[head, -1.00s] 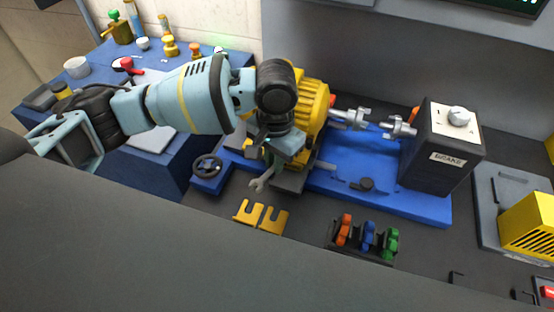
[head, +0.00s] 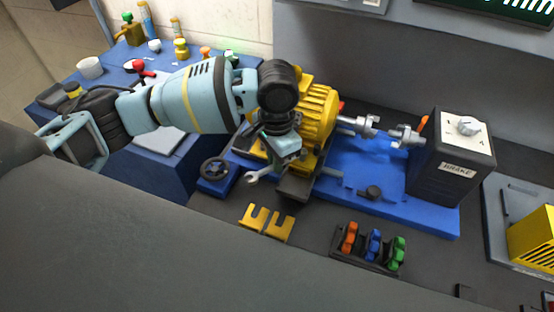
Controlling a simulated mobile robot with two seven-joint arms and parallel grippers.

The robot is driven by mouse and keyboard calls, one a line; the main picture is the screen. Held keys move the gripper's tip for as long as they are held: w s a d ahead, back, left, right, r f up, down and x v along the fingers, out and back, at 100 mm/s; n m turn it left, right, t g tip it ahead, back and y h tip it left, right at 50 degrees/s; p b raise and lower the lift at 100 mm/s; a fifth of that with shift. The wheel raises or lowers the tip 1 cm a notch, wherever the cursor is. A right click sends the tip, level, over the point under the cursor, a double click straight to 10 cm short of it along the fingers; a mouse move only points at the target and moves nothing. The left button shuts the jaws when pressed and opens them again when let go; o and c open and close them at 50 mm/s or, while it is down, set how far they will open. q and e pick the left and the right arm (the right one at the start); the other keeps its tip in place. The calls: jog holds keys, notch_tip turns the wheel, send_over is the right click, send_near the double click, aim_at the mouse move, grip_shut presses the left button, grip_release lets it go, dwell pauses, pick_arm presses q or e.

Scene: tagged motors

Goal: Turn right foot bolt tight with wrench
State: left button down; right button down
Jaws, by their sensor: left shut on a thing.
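My left gripper (head: 285,162) is over the near side of the yellow motor (head: 318,112), pointing down. It is shut on a grey wrench (head: 256,177), whose open-ended head sticks out to the left beside the motor's near foot. The motor sits on a blue base plate (head: 420,213). The right foot bolt is hidden or too small to make out behind my gripper and the motor. I cannot tell whether the wrench touches a bolt. My right gripper is not in view.
A black brake box (head: 450,172) stands right of the motor, with shaft couplings (head: 380,130) between them. Yellow slotted shims (head: 266,222) lie in front. A rack (head: 366,256) holds orange, blue and green items. A black handwheel (head: 214,171) is at the left of the base.

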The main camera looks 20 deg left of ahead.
pick_arm(q)
jog(key=shift+w+a+m, duration=0.3)
jog(key=shift+a+m, duration=0.05)
jog(key=shift+m, duration=0.35)
jog(key=shift+w+a+m, duration=0.5)
jog(key=shift+w+m, duration=0.15)
jog(key=shift+m, duration=0.55)
jog(key=shift+w+a+m+b, duration=0.2)
jog(key=shift+w+m, duration=0.2)
jog(key=shift+m, duration=0.25)
jog(key=shift+w+a+m+b, duration=0.15)
jog(key=shift+w+m, duration=0.2)
jog(key=shift+m, duration=0.3)
jog(key=shift+r, duration=0.15)
jog(key=shift+s+n+p, duration=0.15)
jog(key=shift+n+p, duration=0.15)
jog(key=shift+p, duration=0.05)
jog(key=shift+s, duration=0.1)
